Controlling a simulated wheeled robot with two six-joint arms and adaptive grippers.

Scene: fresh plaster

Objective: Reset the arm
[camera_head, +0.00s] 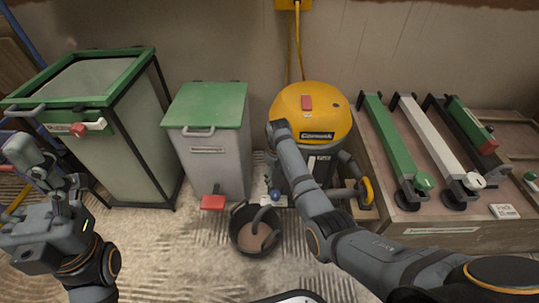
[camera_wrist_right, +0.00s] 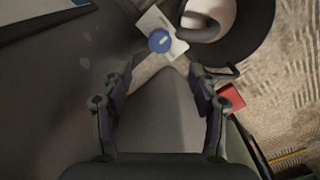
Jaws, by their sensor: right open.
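My right arm reaches in from the lower right in the head view and ends in front of the yellow-topped vacuum (camera_head: 318,120). The arm hides most of its gripper there. In the right wrist view my right gripper (camera_wrist_right: 156,92) is open, its two fingers apart with nothing between them. Beyond the fingertips is a white tag with a blue round knob (camera_wrist_right: 160,40). My left gripper (camera_head: 50,178) is at the left edge of the head view, bent up in front of the green-rimmed bin; whether it is open I cannot tell.
A green-rimmed container (camera_head: 128,140) and a grey bin with green lid (camera_head: 208,150) and red pedal (camera_head: 213,202) stand at left. A black bucket (camera_head: 240,240) stands on the floor, centre. A low crate (camera_head: 425,232) with long green, white and black tools is at right.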

